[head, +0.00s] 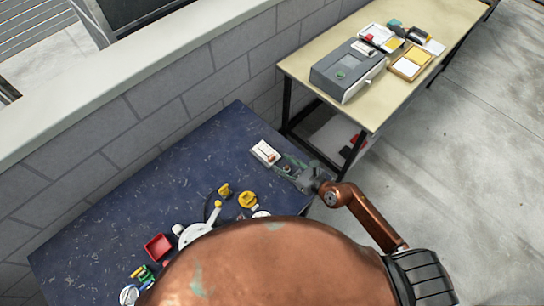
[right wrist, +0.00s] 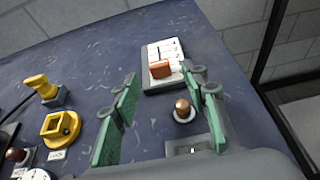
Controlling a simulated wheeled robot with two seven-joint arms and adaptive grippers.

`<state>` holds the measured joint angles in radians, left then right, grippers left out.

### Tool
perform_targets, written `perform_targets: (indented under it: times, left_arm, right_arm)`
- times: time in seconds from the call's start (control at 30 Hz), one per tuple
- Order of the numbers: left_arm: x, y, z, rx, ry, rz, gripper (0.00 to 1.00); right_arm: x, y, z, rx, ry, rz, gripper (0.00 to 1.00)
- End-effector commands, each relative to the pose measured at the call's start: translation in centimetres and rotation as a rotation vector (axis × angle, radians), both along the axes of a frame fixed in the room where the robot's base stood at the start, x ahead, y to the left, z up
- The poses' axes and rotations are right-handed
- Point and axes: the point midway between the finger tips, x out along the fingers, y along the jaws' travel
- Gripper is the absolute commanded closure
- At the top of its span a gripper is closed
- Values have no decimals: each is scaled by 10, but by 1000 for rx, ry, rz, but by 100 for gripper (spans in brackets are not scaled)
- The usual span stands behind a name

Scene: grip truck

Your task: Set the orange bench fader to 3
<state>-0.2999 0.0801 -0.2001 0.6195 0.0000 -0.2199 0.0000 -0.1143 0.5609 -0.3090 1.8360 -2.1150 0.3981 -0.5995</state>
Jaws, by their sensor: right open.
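The fader is a pale panel (head: 265,153) with a dark edge, lying near the right side of the blue bench top. The right wrist view shows its pale face (right wrist: 165,48) with dark scale marks and an orange-brown cap (right wrist: 160,69) at the near part of the panel. The scale numbers are too small to read. My right gripper (head: 288,165) is beside the panel in the head view. In the right wrist view its green-padded fingers (right wrist: 160,88) are spread, empty, with the cap ahead between their tips. I cannot tell how high they are. My left gripper is not in view.
A brown round knob (right wrist: 182,106) on a pale base stands near the right finger. Yellow controls (head: 248,199), a red tray (head: 158,247) and a white device (head: 195,232) are further left. A second table (head: 330,45) holds a grey box (head: 347,70). A block wall borders the bench.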

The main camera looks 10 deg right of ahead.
Motion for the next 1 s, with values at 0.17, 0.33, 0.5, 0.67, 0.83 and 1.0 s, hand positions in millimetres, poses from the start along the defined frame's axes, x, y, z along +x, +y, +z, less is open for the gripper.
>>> perform_targets:
  times: [0.17, 0.33, 0.5, 0.67, 0.83, 1.0]
  left_arm:
    - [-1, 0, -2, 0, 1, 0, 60]
    - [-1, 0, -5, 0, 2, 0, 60]
    - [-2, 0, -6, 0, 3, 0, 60]
    - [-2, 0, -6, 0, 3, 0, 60]
    - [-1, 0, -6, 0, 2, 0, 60]
    - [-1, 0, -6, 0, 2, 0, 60]
  right_arm:
    - [21, 15, -10, 2, -1, 1, 59]
    - [41, 28, -19, 4, -1, 0, 59]
    - [52, 36, -25, 5, -2, 0, 59]
    - [55, 38, -26, 5, 0, -1, 59]
    - [55, 38, -26, 6, -1, -1, 59]
    - [55, 37, -26, 6, -1, -1, 71]
